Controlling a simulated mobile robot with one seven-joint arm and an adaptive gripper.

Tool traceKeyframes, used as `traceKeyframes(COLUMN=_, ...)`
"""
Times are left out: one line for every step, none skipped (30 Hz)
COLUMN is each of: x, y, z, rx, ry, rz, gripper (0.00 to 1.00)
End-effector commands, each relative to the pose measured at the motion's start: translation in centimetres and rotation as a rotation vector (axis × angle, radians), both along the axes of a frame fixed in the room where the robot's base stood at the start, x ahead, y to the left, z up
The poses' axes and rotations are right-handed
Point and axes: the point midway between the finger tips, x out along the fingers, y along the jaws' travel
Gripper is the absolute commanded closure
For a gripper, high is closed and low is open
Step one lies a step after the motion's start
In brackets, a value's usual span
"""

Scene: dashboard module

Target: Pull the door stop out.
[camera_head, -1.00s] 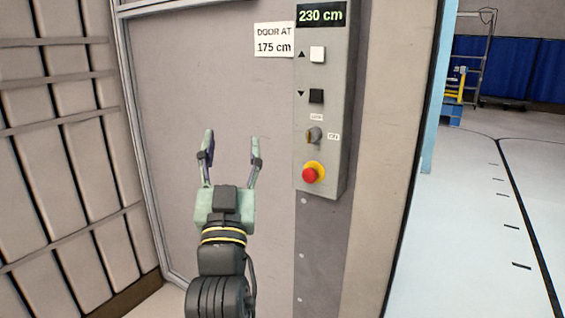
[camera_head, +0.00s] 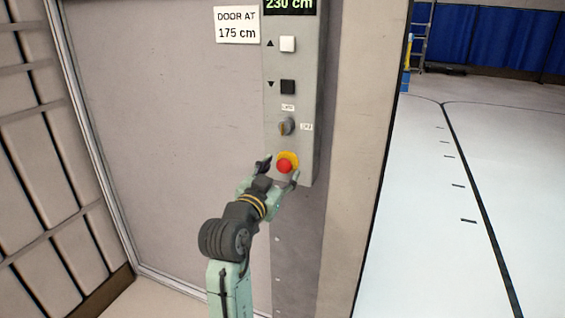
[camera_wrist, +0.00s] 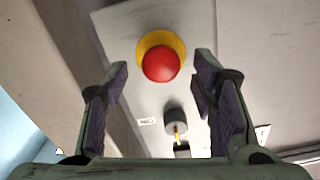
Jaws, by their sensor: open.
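The door stop is a red mushroom button (camera_head: 285,165) on a yellow ring, low on the grey control panel (camera_head: 296,100). It also shows in the wrist view as a red button (camera_wrist: 161,64), ahead of and between the fingers. My gripper (camera_head: 280,172) is open, with one finger to the left of the button and the other to its lower right. In the wrist view my gripper (camera_wrist: 160,80) has clear space between its dark pads, and neither finger visibly touches the button. How far the button is pushed in cannot be told.
A rotary switch (camera_head: 286,127) sits just above the button, with a black down button (camera_head: 288,87) and a white up button (camera_head: 287,44) higher. The display (camera_head: 290,4) reads 230 cm; a sign (camera_head: 237,24) says DOOR AT 175 cm. Open floor (camera_head: 440,230) lies to the right.

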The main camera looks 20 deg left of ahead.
Motion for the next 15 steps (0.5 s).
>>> traceKeyframes(x=0.8, y=-0.1, z=0.2, rx=-0.001, ry=0.001, rz=-0.002, gripper=0.47)
traceKeyframes(x=1.2, y=-0.1, z=0.2, rx=0.000, ry=0.000, rz=-0.001, gripper=0.47)
traceKeyframes(x=1.6, y=-0.1, z=0.2, rx=-0.001, ry=0.001, rz=-0.001, gripper=0.47)
traceKeyframes(x=1.9, y=-0.1, z=0.1, rx=0.000, ry=0.001, rz=-0.001, gripper=0.47)
traceKeyframes(x=2.1, y=-0.1, z=0.1, rx=0.000, ry=0.001, rz=0.000, gripper=0.47)
traceKeyframes(x=2.3, y=-0.1, z=0.1, rx=0.000, ry=0.000, rz=0.000, gripper=0.47)
traceKeyframes(x=2.5, y=-0.1, z=0.1, rx=0.000, ry=0.000, rz=0.000, gripper=0.47)
traceKeyframes(x=2.6, y=-0.1, z=0.0, rx=0.000, ry=0.000, rz=0.000, gripper=0.47)
traceKeyframes(x=2.7, y=-0.1, z=0.0, rx=0.000, ry=0.000, rz=0.001, gripper=0.47)
traceKeyframes(x=2.7, y=-0.1, z=0.0, rx=0.000, ry=0.000, rz=0.001, gripper=0.47)
traceKeyframes(x=2.7, y=-0.1, z=0.0, rx=0.000, ry=0.000, rz=0.001, gripper=0.47)
traceKeyframes(x=2.7, y=-0.1, z=0.0, rx=0.000, ry=0.000, rz=0.001, gripper=0.47)
traceKeyframes(x=2.7, y=-0.1, z=0.0, rx=0.000, ry=0.000, rz=0.001, gripper=0.47)
traceKeyframes(x=2.7, y=-0.1, z=0.0, rx=0.000, ry=0.000, rz=0.001, gripper=0.47)
traceKeyframes(x=2.7, y=-0.1, z=0.0, rx=0.000, ry=0.000, rz=0.001, gripper=0.47)
